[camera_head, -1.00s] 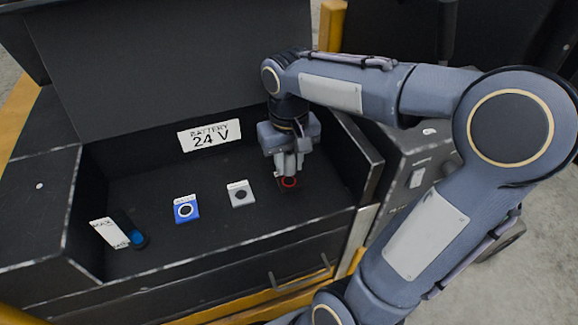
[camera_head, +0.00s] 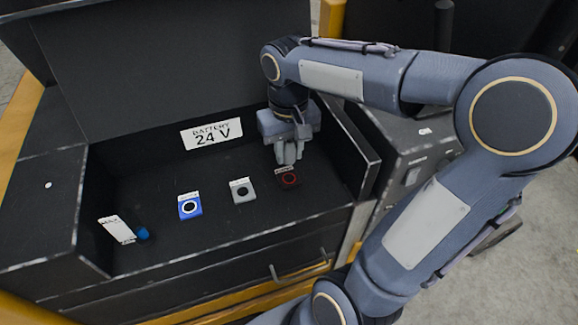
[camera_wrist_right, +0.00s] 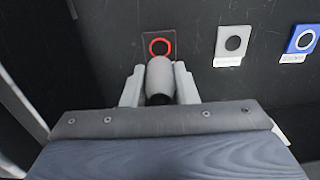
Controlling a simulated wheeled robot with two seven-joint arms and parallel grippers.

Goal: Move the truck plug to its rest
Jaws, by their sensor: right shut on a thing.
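My right gripper (camera_head: 289,155) is shut on a grey rounded plug (camera_wrist_right: 159,73), which shows between the two fingers in the right wrist view. In the head view the fingers largely hide the plug. The gripper is above and just behind the red-ringed socket (camera_head: 288,180) in the open battery box. The socket also shows in the right wrist view (camera_wrist_right: 159,47), just beyond the plug; the plug looks apart from it. Which marked place is the rest cannot be read for sure. My left gripper is not in view.
A grey panel (camera_head: 242,190) and a blue panel (camera_head: 189,206), each with a dark round opening, lie left of the red ring. A white label (camera_head: 116,229) and a blue-ended piece (camera_head: 142,233) lie farther left. The box's side wall (camera_head: 357,160) stands right of the gripper.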

